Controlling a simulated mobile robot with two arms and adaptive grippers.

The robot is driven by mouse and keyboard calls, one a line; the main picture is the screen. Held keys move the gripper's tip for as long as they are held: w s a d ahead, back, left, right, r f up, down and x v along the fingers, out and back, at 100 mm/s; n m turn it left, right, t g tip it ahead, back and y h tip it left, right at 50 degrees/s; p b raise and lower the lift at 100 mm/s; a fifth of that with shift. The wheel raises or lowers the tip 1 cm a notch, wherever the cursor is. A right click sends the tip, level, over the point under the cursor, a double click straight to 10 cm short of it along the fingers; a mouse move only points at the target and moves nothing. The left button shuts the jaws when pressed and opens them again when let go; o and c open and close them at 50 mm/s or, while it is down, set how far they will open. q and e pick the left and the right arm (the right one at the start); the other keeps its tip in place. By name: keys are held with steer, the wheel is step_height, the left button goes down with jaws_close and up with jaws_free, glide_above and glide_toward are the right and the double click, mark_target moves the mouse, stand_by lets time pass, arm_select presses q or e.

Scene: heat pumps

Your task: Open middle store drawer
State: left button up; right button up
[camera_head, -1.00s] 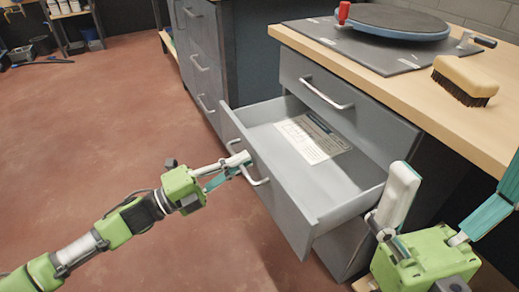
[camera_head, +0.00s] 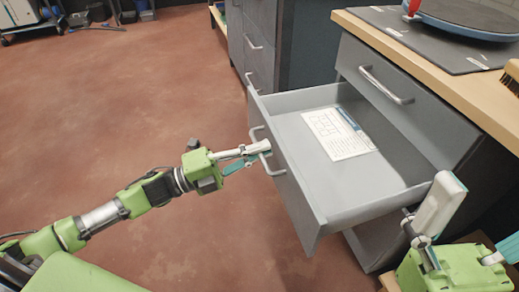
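The middle drawer (camera_head: 388,200) is a grey drawer pulled well out of the cabinet under the wooden worktop. A printed sheet (camera_head: 338,133) lies on its floor. Its silver bar handle (camera_head: 278,171) is on the front panel. My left gripper (camera_head: 258,152) reaches in from the left and appears shut on this handle; the exact finger contact is small in view. The drawer above (camera_head: 405,100) is shut, with its own bar handle (camera_head: 386,86). My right gripper (camera_head: 470,225) is at the lower right, near the drawer's near side, with its fingers wide apart and empty.
The worktop (camera_head: 440,72) carries a dark mat (camera_head: 440,52), a round turntable (camera_head: 475,15) and a brush (camera_head: 511,76) at the right edge. Another grey cabinet (camera_head: 260,55) stands behind. The reddish floor (camera_head: 130,110) on the left is clear.

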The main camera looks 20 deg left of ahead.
arm_select(q)
steer(key=o, duration=0.4)
steer(key=shift+f, duration=0.1)
steer(key=shift+c, duration=0.2)
steer(key=v, duration=1.2)
